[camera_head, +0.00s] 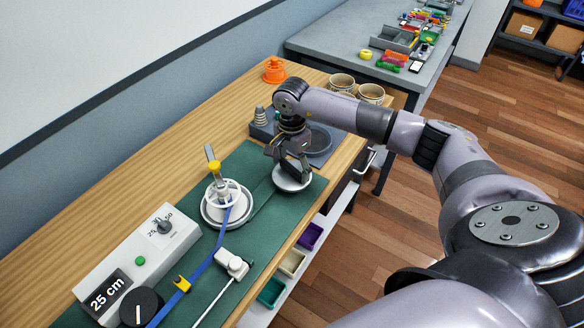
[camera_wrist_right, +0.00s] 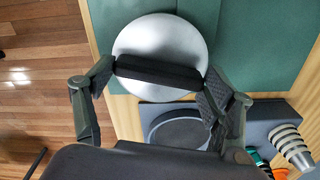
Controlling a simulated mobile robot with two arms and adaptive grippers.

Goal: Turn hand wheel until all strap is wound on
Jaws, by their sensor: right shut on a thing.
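A white spoked wheel (camera_head: 212,197) stands on a round silver base on the green mat (camera_head: 262,210), with a yellow-topped lever behind it. A blue strap (camera_head: 203,268) runs from the wheel to the front left, past a yellow clip (camera_head: 182,284). My right gripper (camera_head: 290,168) is shut on a black bar across a silver disc (camera_head: 291,183) at the mat's right edge. The wrist view shows the black bar (camera_wrist_right: 158,72) between the fingertips, with the disc (camera_wrist_right: 160,36) under it. I cannot tell whether this disc is the hand wheel. My left gripper is out of view.
A white box (camera_head: 125,258) with a dial and a "25 cm" label stands along the wall side. A white fitting with a rod (camera_head: 235,264) lies right of the strap. Behind my gripper are a grey tray (camera_head: 320,140), stacked grey rings (camera_head: 260,116), an orange spool (camera_head: 274,70) and cups (camera_head: 371,94).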

